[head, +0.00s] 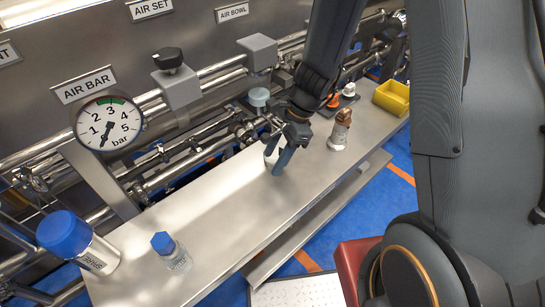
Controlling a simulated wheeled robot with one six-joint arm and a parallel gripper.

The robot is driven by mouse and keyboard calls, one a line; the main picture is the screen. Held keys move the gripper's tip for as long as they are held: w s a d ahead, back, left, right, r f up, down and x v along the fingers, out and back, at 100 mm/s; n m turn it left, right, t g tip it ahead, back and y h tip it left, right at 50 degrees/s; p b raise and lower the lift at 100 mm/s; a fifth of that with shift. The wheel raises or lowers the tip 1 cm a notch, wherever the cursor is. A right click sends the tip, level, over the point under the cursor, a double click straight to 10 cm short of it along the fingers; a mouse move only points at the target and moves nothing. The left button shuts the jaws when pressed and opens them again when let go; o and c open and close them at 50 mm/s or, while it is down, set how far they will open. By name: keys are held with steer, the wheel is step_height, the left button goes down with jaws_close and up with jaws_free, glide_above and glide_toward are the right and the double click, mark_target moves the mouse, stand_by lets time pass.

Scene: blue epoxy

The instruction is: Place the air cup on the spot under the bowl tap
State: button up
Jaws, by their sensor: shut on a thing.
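My gripper (283,162) is over the middle of the steel shelf. It is shut on a small whitish cup (269,154), mostly hidden behind the fingers. I cannot tell whether the cup touches the shelf. The sign AIR BOWL (232,11) is on the panel at the top. Below it are a grey box (258,52) on the pipe and a small grey-blue bowl-like cylinder (258,97). Pipe fittings lie behind the gripper, left of my arm. The tap's outlet and the spot under it cannot be made out clearly.
The shelf (222,205) is bare left of my gripper. A blue-capped bottle (170,252) and a larger blue-lidded container (78,243) stand at its left end. A copper-topped bottle (340,130) stands to the right, before a yellow bin (392,97). Pipes run along the back.

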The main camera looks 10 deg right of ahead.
steer(key=shift+a+f, duration=0.25)
steer(key=shift+f, duration=0.05)
steer(key=o, duration=1)
steer(key=shift+f, duration=0.15)
steer(key=shift+d+r, duration=0.1)
steer(key=shift+r, duration=0.5)
steer(key=s+b+v, duration=0.1)
steer(key=v, duration=1)
steer(key=s+d+n+h, duration=0.1)
steer(key=s+d+n, duration=0.1)
steer(key=n, duration=0.3)
steer(key=s+d+r+n+t+h, duration=0.1)
steer(key=s+d+n+h, duration=0.1)
steer(key=n, duration=0.3)
steer(key=s+d+n+t+h, duration=0.1)
steer(key=s+d+n, duration=0.2)
steer(key=d+n, duration=0.1)
steer(key=shift+s+d+r+n, duration=0.2)
steer(key=shift+s+r+n, duration=0.15)
steer(key=shift+n, duration=0.55)
steer(key=shift+w, duration=0.1)
